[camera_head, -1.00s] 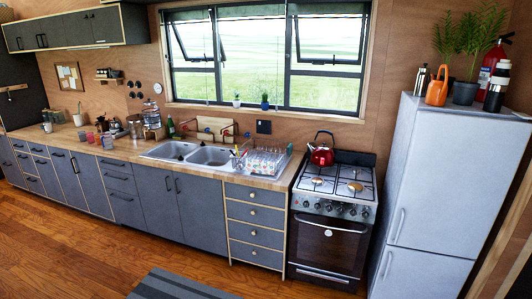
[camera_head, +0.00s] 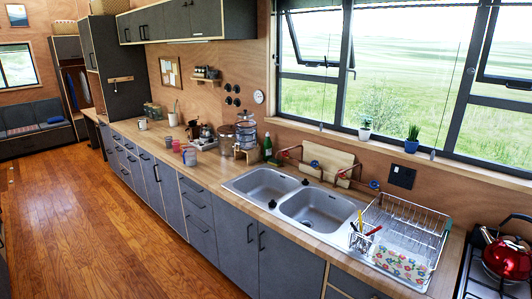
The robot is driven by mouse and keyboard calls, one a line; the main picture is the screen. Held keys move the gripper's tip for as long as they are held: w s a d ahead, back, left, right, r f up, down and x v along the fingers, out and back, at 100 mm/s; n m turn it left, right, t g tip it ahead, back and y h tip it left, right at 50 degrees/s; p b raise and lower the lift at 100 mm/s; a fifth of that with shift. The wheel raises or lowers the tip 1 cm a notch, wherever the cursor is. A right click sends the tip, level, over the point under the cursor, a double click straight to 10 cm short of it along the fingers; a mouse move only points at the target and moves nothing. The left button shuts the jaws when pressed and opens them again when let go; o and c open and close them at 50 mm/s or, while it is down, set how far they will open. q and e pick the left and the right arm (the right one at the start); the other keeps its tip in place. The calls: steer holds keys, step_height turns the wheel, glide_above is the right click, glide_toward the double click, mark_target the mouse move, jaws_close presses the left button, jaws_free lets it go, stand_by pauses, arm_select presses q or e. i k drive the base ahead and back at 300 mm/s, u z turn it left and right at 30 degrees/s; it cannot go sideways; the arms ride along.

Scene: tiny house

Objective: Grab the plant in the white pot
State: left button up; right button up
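A small green plant in a white pot (camera_head: 364,132) stands upright on the windowsill, behind the sink and the dish rack. A second small plant, in a blue pot (camera_head: 411,146), stands to its right on the same sill. Neither of my grippers shows in the head view, so nothing is seen touching the plant.
The wooden counter (camera_head: 215,180) with a double sink (camera_head: 280,195) lies in front of the sill. A wire dish rack (camera_head: 405,235) stands below the pots, and a red kettle (camera_head: 508,255) is on the stove. The wooden floor (camera_head: 110,230) at left is clear.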

mark_target(364, 132)
steer(key=z, duration=0.05)
steer(key=i, duration=2.2)
steer(key=z, duration=0.15)
